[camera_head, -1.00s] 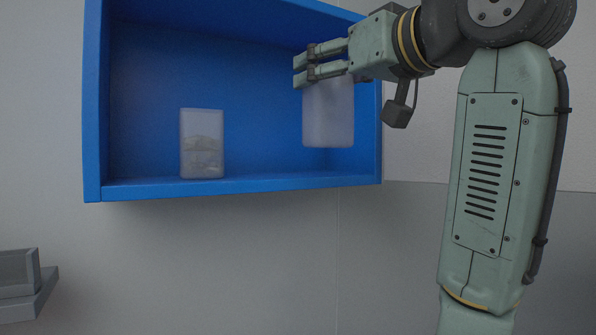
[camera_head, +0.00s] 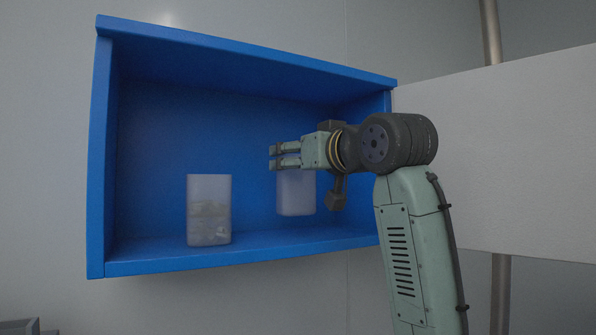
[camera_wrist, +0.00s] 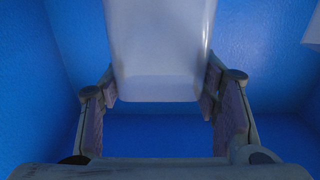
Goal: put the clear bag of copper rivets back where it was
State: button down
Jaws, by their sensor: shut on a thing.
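My gripper (camera_head: 275,157) is inside the blue open-fronted box, shut on a pale, translucent bag (camera_head: 296,192). The bag hangs upright below the fingers; its contents do not show. In the wrist view the same bag (camera_wrist: 160,45) sits between the two fingers (camera_wrist: 160,88). A second clear bag (camera_head: 209,210) stands upright on the box floor to the left, with grey-brown bits in its lower part.
The right wall is partly hidden by my arm. A pale panel (camera_head: 500,150) stands to the right. A grey object (camera_head: 20,327) shows at lower left.

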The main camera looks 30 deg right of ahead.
aim_at(303, 178)
jog(key=shift+f+p, duration=0.35)
jog(key=shift+f, duration=1.45)
jog(key=shift+f, duration=0.15)
jog(key=c, duration=0.6)
grip_release()
jog(key=shift+o, duration=0.2)
jog(key=shift+s, duration=0.15)
jog(key=s+b, duration=0.4)
jog(key=s, duration=0.7)
jog(key=shift+s+a+r, duration=0.2)
jog(key=shift+s+a, duration=0.15)
